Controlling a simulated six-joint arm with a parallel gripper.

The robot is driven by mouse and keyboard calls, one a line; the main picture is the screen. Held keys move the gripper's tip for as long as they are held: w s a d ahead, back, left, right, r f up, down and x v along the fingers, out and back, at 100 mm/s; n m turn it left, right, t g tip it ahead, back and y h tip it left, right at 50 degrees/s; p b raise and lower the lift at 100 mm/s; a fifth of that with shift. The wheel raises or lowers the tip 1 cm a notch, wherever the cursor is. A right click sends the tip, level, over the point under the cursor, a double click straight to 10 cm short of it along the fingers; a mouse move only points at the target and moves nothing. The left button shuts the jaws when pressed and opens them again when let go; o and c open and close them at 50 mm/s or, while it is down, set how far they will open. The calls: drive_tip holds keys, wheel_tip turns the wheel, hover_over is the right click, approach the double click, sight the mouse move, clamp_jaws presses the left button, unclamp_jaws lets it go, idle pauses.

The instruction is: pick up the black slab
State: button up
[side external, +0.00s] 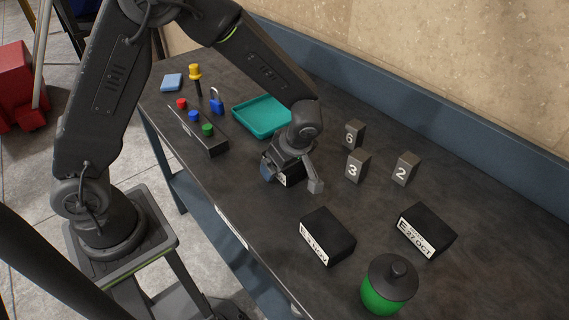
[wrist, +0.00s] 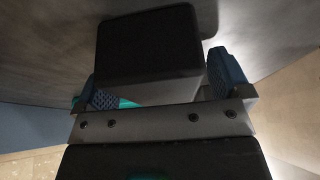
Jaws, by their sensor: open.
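A black slab (side external: 293,176) with a partly visible white label sits on the dark table under my gripper (side external: 291,179), mostly covered by it. In the wrist view the slab's dark top (wrist: 150,45) fills the upper middle. My gripper (wrist: 165,88) is open, with one blue-padded finger on each side of the slab. A gap shows at the right finger; whether the left finger touches cannot be told. Two other black slabs with white date labels lie nearer the front: one in the middle (side external: 327,238), one marked 27 OCT (side external: 428,230) to its right.
Numbered grey blocks 6 (side external: 355,134), 3 (side external: 358,167) and 2 (side external: 405,169) stand to the right. A teal tray (side external: 262,116) lies behind my gripper. A green jar (side external: 388,286) stands at the front. A button box (side external: 200,131) and blue padlock (side external: 217,102) are at left.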

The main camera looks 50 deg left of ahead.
drive_tip(key=c, duration=1.2)
drive_tip(key=shift+r, duration=0.15)
